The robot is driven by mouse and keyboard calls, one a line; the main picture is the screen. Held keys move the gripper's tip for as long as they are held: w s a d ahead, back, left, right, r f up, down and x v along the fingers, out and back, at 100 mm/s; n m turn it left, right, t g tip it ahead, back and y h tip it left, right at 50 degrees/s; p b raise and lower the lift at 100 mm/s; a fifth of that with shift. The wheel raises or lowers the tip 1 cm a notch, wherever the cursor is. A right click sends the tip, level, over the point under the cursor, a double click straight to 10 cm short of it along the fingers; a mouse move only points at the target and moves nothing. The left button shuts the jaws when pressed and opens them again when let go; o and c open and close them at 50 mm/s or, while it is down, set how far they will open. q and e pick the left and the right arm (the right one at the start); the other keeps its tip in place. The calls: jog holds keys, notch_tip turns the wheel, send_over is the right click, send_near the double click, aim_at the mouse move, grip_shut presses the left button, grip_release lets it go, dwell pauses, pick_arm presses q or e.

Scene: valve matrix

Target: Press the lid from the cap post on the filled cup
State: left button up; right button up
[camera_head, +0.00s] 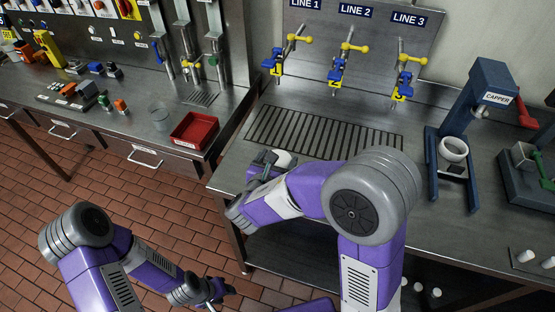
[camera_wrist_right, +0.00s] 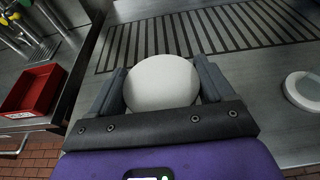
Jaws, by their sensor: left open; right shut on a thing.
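My right gripper (camera_head: 270,163) is shut on a smooth white round thing (camera_wrist_right: 162,82), which looks like the lid, at the counter's left front. The thing also shows in the head view (camera_head: 284,158); its underside is hidden. A white cup-like ring (camera_head: 453,150) sits in the blue capper (camera_head: 478,92) at the right; I cannot tell what is in it. A second white round piece (camera_wrist_right: 303,90) lies at the right in the right wrist view; my right arm seems to hide it in the head view. My left gripper (camera_head: 215,291) is open and empty, low over the floor.
A slotted drain grate (camera_head: 320,132) lies behind my right gripper, below three line valves (camera_head: 342,66). A green-handled device (camera_head: 525,158) stands right of the capper.

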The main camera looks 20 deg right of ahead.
jog(key=shift+f+b, duration=0.3)
dwell(0.8)
jog(key=o, duration=0.9)
jog(key=p+v, duration=0.1)
jog(key=v, duration=0.6)
jog(key=shift+s+a+r, duration=0.15)
jog(key=shift+s+a, duration=0.05)
